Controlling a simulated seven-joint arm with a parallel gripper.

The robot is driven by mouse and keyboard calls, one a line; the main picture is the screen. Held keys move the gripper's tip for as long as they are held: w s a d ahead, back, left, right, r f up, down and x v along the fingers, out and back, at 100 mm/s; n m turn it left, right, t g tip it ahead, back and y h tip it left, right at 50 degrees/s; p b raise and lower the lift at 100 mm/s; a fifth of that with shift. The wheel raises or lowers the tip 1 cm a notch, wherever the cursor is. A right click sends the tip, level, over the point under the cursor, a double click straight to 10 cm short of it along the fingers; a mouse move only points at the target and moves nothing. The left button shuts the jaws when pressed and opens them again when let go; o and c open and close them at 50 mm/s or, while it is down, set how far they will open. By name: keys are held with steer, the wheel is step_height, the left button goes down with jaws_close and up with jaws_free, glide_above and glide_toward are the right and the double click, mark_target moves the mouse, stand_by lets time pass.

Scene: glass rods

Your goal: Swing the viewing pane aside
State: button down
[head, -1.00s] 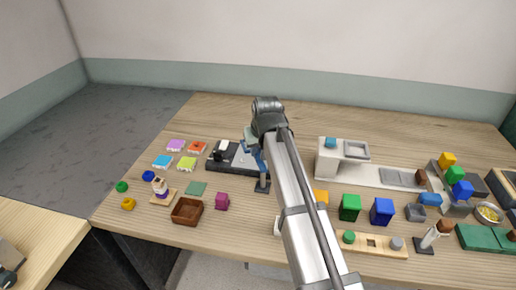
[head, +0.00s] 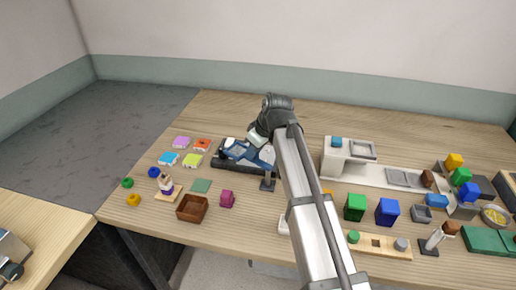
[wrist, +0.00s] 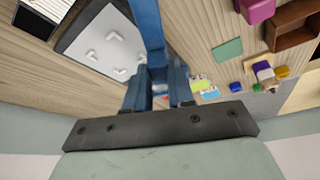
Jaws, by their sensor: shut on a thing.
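The viewing pane appears as a blue bar-like piece (wrist: 148,25) running from the top of the wrist view down to my gripper (wrist: 158,85). My gripper's blue fingers are shut around its near end. In the head view, blue parts of pane and fingers overlap above the black tray, and I cannot separate them clearly; my gripper (head: 250,148) is there. A small dark stand (head: 268,184) is at the tray's front right. The black tray (head: 222,164) has a pale panel (wrist: 75,45) with several small whitish pieces. My arm hides the tray's right side.
A white stand (head: 335,160) and several blocks are right of my arm. Bare table lies behind the tray.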

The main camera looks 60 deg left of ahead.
steer(key=shift+s+d+n+g+h, duration=0.25)
steer(key=shift+s+n+g, duration=0.25)
steer(key=shift+n, duration=0.7)
steer(key=shift+s+d+n+g+h, duration=0.15)
steer(key=shift+s+d+n+g, duration=0.25)
steer(key=shift+n, duration=0.8)
steer(key=shift+s+a, duration=0.1)
steer(key=shift+s, duration=0.05)
steer(key=c, duration=1)
jaws_free()
steer(key=shift+o, duration=0.2)
steer(key=v, duration=1.4)
